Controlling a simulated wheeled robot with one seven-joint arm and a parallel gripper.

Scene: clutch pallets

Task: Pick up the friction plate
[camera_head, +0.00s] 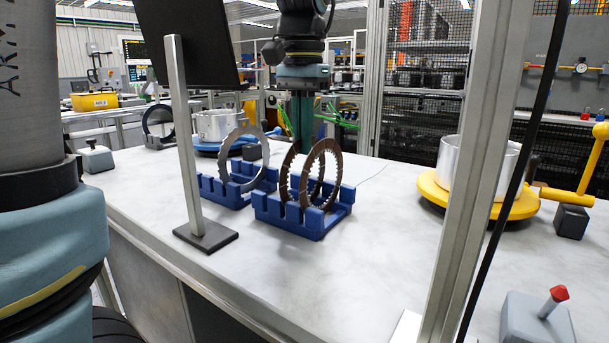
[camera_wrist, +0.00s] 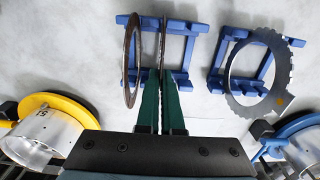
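A brown, toothed ring, the friction plate (camera_head: 284,181), stands upright in a blue slotted rack (camera_head: 290,219) in the head view. A second brown ring (camera_head: 336,172) stands upright beside it in the same rack. My gripper (camera_head: 302,150) points straight down at the top of the left brown ring. In the wrist view, its two green fingers (camera_wrist: 161,73) lie close together on either side of that ring (camera_wrist: 162,38), seen edge-on. The gap is narrow; whether the fingers press on the ring is not clear. The other brown ring (camera_wrist: 131,72) is left of the fingers.
A grey toothed ring (camera_head: 225,160) stands in another blue rack (camera_head: 222,192) to the left. A metal drum on a yellow turntable (camera_head: 485,205) is at the right. A post with a dark base (camera_head: 206,236) stands in front.

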